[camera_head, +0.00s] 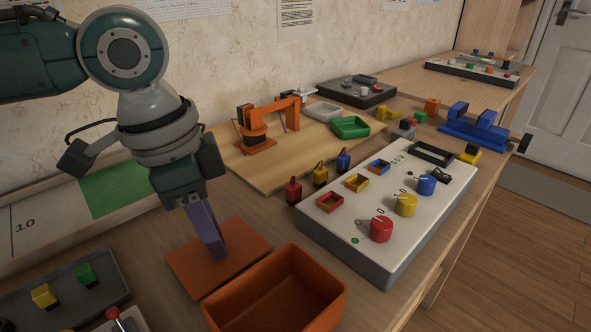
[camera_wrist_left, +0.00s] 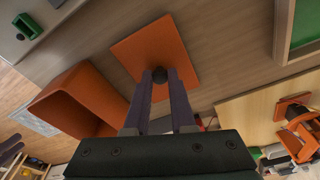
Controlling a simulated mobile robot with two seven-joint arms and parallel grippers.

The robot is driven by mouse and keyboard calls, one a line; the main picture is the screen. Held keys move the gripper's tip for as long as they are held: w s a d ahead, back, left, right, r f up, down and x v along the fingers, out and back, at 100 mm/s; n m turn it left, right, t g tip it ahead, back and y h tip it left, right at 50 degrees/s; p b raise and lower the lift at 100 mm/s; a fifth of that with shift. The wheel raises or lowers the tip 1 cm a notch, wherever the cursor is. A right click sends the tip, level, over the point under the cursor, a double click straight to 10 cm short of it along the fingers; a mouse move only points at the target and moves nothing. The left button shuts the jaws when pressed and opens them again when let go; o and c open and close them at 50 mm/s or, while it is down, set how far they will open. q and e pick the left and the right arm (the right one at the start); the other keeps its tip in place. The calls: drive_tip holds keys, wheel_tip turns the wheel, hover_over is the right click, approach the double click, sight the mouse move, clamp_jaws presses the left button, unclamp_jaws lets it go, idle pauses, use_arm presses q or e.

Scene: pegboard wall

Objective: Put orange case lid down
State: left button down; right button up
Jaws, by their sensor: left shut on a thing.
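The orange case lid (camera_head: 222,262) is a flat square plate with a dark round knob at its middle; it also shows in the left wrist view (camera_wrist_left: 140,48). My left gripper (camera_head: 217,252) points down and is shut on the lid's knob (camera_wrist_left: 160,74). The lid is level, at or just above the wooden table, and I cannot tell whether it touches. The open orange case (camera_head: 277,290) stands just right of and in front of the lid, with its top uncovered; it shows in the wrist view (camera_wrist_left: 75,100).
A white panel box (camera_head: 385,215) with coloured knobs and sockets stands to the right. A grey tray (camera_head: 65,290) with coloured blocks lies at the left front.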

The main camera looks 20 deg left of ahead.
sight(203, 257)
use_arm(q)
drive_tip(key=c, duration=0.8)
unclamp_jaws()
drive_tip(key=shift+o, duration=0.2)
drive_tip(key=shift+r, duration=0.1)
wheel_tip(203, 257, up, 12)
drive_tip(key=s+a+p, duration=0.1)
drive_tip(key=p, duration=0.2)
drive_tip(key=shift+s+a+p, duration=0.15)
drive_tip(key=shift+p, duration=0.2)
